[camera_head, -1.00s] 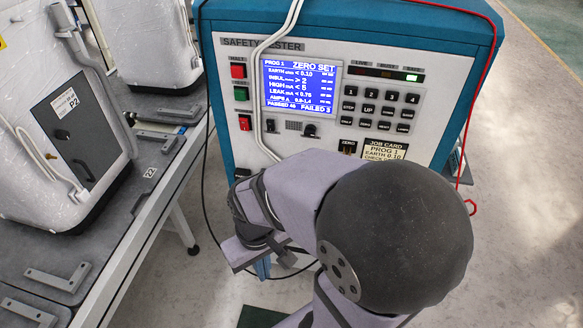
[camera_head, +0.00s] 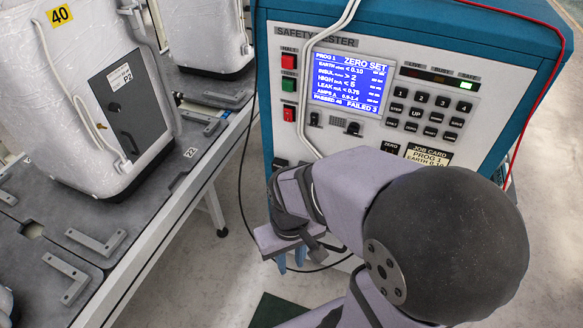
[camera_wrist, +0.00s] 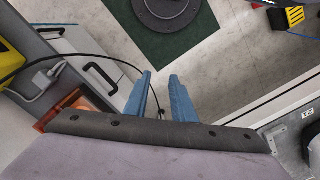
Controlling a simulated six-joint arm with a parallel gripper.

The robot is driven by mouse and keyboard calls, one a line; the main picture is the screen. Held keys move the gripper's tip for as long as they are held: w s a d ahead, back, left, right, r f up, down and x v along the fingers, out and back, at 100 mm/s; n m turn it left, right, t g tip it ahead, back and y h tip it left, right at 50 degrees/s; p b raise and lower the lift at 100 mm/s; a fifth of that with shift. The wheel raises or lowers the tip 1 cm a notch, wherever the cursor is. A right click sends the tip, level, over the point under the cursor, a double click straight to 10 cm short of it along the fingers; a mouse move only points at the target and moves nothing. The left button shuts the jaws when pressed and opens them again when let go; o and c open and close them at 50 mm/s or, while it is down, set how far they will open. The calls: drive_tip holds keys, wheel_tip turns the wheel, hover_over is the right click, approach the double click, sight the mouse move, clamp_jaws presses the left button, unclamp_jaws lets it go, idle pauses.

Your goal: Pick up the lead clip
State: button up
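No lead clip can be made out now in either view. A red lead (camera_head: 545,90) runs down the right side of the teal safety tester (camera_head: 262,100), and its lower end is hidden behind my arm. My gripper (camera_head: 291,268) is low in front of the tester, fingers pointing down. In the wrist view my gripper (camera_wrist: 160,76) has two blue fingers apart with a gap between them. A small dark thing shows near the finger bases, too small to tell what it is.
A bench (camera_head: 160,215) with white wrapped units (camera_head: 90,60) and grey brackets (camera_head: 95,242) stands on the left. A black cable (camera_head: 240,190) hangs between bench and tester; it also passes near the fingers in the wrist view (camera_wrist: 100,55). A green mat (camera_head: 275,310) lies on the floor.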

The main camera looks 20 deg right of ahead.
drive_tip(key=o, duration=0.4)
